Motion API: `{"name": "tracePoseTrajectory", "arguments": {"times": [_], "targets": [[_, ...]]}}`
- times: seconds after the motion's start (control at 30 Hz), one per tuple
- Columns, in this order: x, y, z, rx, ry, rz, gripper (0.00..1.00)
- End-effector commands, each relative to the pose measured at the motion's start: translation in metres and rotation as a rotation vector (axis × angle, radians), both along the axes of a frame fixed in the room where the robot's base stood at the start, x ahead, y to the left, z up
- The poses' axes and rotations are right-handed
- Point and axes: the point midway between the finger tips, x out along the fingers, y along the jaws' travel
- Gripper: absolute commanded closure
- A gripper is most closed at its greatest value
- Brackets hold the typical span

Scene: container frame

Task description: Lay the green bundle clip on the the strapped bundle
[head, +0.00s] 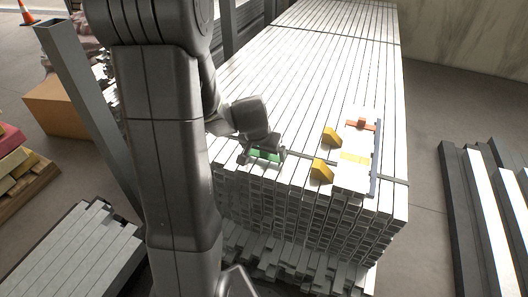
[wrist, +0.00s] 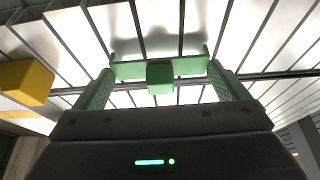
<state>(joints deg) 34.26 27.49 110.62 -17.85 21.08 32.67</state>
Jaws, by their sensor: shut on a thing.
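The green bundle clip (head: 266,156) is at the left part of the strapped bundle's top, in my gripper (head: 262,152).
Two yellow wedges (head: 322,171) stand on the bundle right of my gripper. Beside them is a white board (head: 352,178) with an orange clip-like piece (head: 361,124) and a yellow strip (head: 354,157). Dark and pale beams (head: 485,215) lie on the floor at right. The bundle's far top is clear.

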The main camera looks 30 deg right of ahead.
Motion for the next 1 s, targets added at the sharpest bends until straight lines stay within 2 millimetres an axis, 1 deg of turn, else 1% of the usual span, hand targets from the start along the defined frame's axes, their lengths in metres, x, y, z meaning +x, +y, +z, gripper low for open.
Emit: {"name": "tracePoseTrajectory", "arguments": {"times": [0.1, 0.13, 0.17, 0.37, 0.5, 0.57, 0.9, 1.0], "targets": [[0.0, 0.0, -0.004, 0.0, 0.0, 0.0, 0.28], [0.0, 0.0, -0.003, 0.0, 0.0, 0.0, 0.02], [0.0, 0.0, -0.003, 0.0, 0.0, 0.0, 0.0], [0.0, 0.0, -0.002, 0.0, 0.0, 0.0, 0.0], [0.0, 0.0, 0.003, 0.0, 0.0, 0.0, 0.0], [-0.002, 0.003, 0.012, -0.001, -0.002, 0.0, 0.0], [-0.018, 0.023, 0.077, -0.003, -0.004, 0.0, 0.0], [-0.022, 0.028, 0.092, -0.003, -0.003, 0.001, 0.0]]}}
